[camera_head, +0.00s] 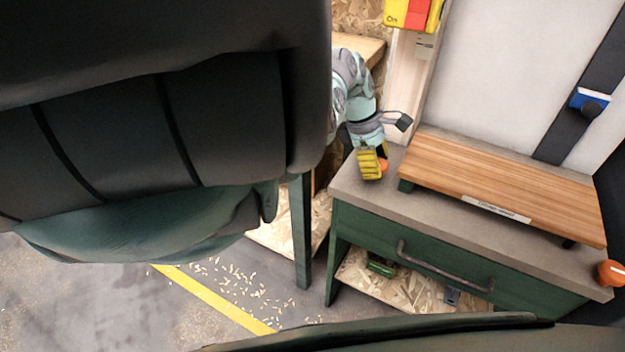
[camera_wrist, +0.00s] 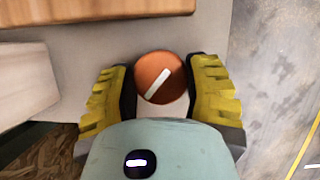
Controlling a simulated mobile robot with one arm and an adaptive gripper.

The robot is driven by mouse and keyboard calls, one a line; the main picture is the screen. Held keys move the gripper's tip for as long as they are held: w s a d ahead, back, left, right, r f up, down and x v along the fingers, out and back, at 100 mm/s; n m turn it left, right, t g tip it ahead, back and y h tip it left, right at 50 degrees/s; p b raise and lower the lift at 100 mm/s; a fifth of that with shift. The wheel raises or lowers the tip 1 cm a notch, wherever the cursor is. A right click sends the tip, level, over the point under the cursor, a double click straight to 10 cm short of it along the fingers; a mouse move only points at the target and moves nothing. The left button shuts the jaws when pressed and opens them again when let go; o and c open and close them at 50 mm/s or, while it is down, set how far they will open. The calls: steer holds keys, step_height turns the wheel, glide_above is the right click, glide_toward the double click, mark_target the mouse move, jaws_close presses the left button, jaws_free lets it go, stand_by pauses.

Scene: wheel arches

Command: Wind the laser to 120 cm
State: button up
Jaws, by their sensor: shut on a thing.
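An orange round knob (camera_wrist: 152,84) with a white bar across its face sits between the yellow fingers of my gripper (camera_wrist: 161,92) in the wrist view. The fingers are closed on its two sides, and the white bar slants up to the right. In the head view my gripper (camera_head: 372,162) is at the left end of the grey bench top, with a sliver of the orange knob (camera_head: 383,165) showing beside it. A blue block with a dark round part (camera_head: 589,101) sits on a dark slanted rail (camera_head: 590,75) at the upper right; I cannot tell whether it is the laser. No height reading is legible.
A wooden slatted board (camera_head: 500,185) with a small label stands on the green bench (camera_head: 440,255). A second orange knob (camera_head: 611,273) is at the bench's right end. A yellow and red switch box (camera_head: 412,14) is above. A large dark padded form fills the left.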

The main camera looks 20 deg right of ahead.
steer(key=m+b, duration=0.2)
steer(key=m+y+b, duration=0.1)
steer(key=b, duration=0.1)
steer(key=shift+w+f+m+g+b, duration=0.15)
steer(key=shift+f+m+g+b, duration=0.15)
steer(key=shift+f+m+g, duration=0.1)
steer(key=m+y+b, duration=0.1)
steer(key=m+b, duration=0.1)
steer(key=b, duration=0.2)
steer(key=shift+d+m, duration=0.1)
steer(key=shift+m, duration=0.3)
steer(key=m+b, duration=0.1)
steer(key=b, duration=0.1)
steer(key=m+y+b, duration=0.1)
steer(key=m+b, duration=0.1)
steer(key=shift+r+g, duration=0.2)
steer(key=shift+g, duration=0.1)
steer(key=shift+r+m+y+b, duration=0.1)
steer(key=shift+m+y+b, duration=0.2)
steer(key=shift+b, duration=0.35)
steer(key=o, duration=1.2)
